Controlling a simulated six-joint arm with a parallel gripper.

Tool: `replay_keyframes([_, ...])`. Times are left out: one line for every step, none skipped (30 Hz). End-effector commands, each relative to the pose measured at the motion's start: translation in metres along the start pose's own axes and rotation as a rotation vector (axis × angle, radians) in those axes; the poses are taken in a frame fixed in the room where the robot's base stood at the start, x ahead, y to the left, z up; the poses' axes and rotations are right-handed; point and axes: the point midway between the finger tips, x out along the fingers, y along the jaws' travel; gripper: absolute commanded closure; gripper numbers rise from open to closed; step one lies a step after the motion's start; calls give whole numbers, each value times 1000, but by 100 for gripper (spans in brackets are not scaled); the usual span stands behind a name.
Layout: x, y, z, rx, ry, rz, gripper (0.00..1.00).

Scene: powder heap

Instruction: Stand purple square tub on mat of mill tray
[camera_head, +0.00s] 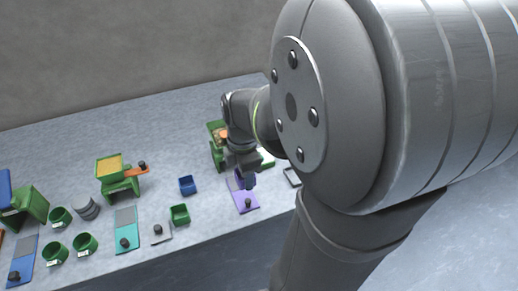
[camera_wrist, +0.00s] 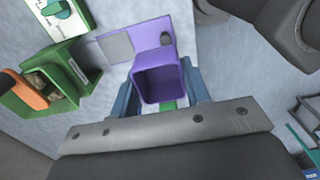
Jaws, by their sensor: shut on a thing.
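The purple square tub (camera_wrist: 160,82) is between the two blue-grey fingers of my gripper (camera_wrist: 160,90) in the wrist view. The gripper is shut on it. Its open top faces the camera, and I see no powder inside. In the head view my gripper (camera_head: 246,178) is over the purple tray (camera_head: 245,203), and the tub is not clear there.
A green stand with an orange slide (camera_wrist: 30,90) is left of the tray in the wrist view. A white-and-green device (camera_wrist: 58,15) is beyond it. In the head view a blue tub (camera_head: 187,186), a green tub (camera_head: 180,214) and a teal tray (camera_head: 126,232) are to the left.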

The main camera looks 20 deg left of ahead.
Motion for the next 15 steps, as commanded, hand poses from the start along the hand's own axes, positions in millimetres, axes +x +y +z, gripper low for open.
replay_keyframes([2, 10, 0, 0, 0, -2, 79])
replay_keyframes([4, 17, 1, -1, 0, -3, 79])
replay_keyframes([6, 26, 1, -1, 0, -4, 79])
replay_keyframes([8, 32, 1, -1, 0, -3, 79])
replay_keyframes([9, 38, 1, -1, 0, -4, 79])
replay_keyframes([11, 47, 1, -1, 0, -3, 79])
replay_keyframes([14, 52, 1, -1, 0, -4, 79])
replay_keyframes([15, 58, 1, -1, 0, -3, 79])
replay_keyframes([17, 64, 1, -1, 0, -3, 79])
replay_keyframes([18, 68, 1, -1, 0, -2, 79])
replay_keyframes([20, 72, 1, -1, 0, -2, 79])
replay_keyframes([21, 76, 1, -1, 0, -1, 79])
replay_keyframes([22, 79, 1, -1, 0, -1, 79])
replay_keyframes([23, 81, 1, 0, 0, -1, 79])
replay_keyframes([24, 83, 1, 0, 0, -1, 79])
